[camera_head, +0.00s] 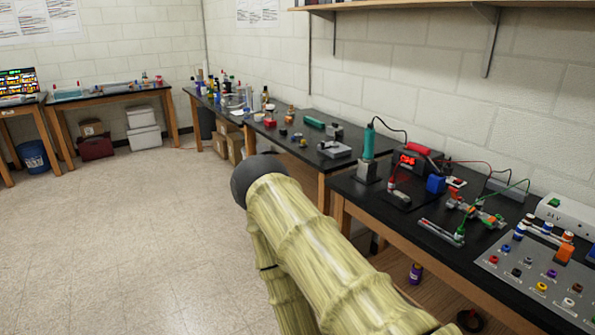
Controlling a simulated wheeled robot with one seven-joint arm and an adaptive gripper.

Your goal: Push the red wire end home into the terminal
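A thin red wire (474,162) arcs over the black bench top, behind small orange and grey terminal-like blocks (476,209). Its end is too small to make out, and I cannot tell whether it sits in a terminal. A green wire (508,186) runs close by. My arm, in a pale yellow ribbed sleeve, fills the lower middle of the view. A dark rounded part shows at its upper end. My gripper does not show.
The black bench (382,207) also holds a device with a red display (407,160), a blue block (436,184) and a grey panel with coloured sockets (535,275). A white power strip (568,214) lies at the right. Open floor (120,230) is at the left.

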